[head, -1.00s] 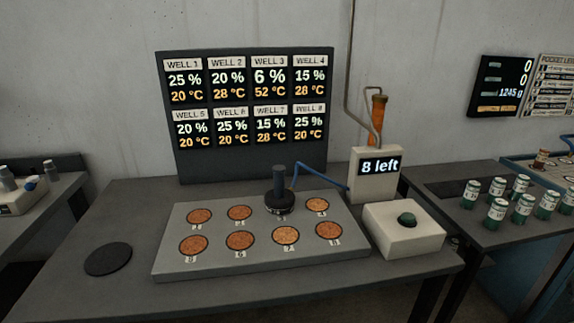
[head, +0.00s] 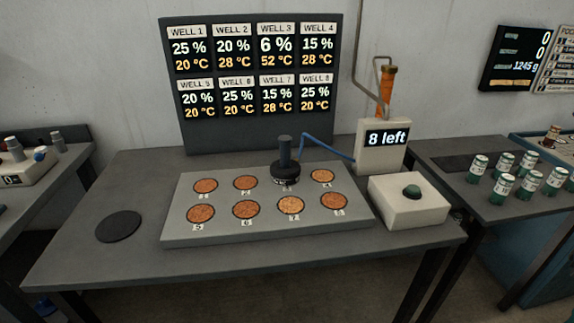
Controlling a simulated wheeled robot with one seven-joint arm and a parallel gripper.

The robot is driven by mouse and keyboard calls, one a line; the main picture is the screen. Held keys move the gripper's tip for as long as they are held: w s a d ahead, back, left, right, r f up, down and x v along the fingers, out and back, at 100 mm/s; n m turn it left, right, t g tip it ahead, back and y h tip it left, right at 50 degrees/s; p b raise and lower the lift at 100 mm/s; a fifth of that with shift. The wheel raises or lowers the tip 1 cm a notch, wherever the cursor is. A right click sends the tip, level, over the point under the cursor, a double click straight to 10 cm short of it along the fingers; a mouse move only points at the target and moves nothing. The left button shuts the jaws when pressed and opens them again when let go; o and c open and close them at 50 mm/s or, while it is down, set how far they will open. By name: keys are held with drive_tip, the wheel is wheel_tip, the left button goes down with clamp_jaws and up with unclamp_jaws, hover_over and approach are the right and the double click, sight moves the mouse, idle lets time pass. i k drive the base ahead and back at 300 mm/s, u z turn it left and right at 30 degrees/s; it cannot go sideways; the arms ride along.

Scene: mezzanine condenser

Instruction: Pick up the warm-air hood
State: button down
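The warm-air hood (head: 285,166) is a dark round cap with an upright dark handle. It stands over well 3 in the back row of the grey well plate (head: 270,230). A blue hose (head: 325,146) runs from it to the right, to a pale box reading "8 left" (head: 382,150). The other wells show orange-brown grainy contents. The board behind (head: 250,85) reads 6 % and 52 °C for well 3, while the other wells read 15 to 25 % and 20 or 28 °C. My gripper is not in view.
A black round pad (head: 119,227) lies on the table left of the plate. A white box with a green button (head: 409,200) stands right of the plate. Several green-and-white jars (head: 502,186) stand on the right-hand table. The table's front strip is clear.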

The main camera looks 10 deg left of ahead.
sight(285, 171)
drive_tip(key=z, duration=1.7)
drive_tip(key=k, duration=0.85)
drive_tip(key=u, duration=1.25)
drive_tip(key=i, duration=1)
